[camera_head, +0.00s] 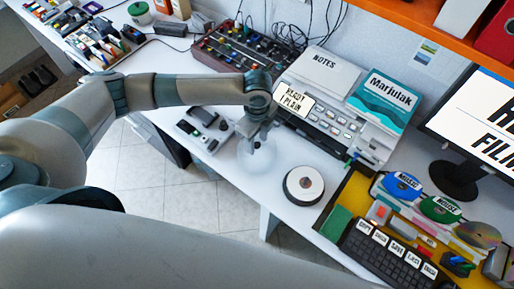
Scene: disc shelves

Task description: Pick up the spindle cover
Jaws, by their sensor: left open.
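The spindle cover (256,160) is a clear, see-through dome on the white desk near its front edge. My left gripper (257,143) points down at its top, with open fingers beside or around the upper part; I cannot tell if they touch it. The gripper hides part of the cover's top. A disc spindle (304,185) with a stack of white-topped discs stands uncovered on the desk to the right of the cover. My right gripper is not in view.
A small grey device (205,130) lies left of the cover. Behind stand a mixer panel (232,58), a button unit (330,125) and a teal book (383,98). The desk between cover and spindle is clear.

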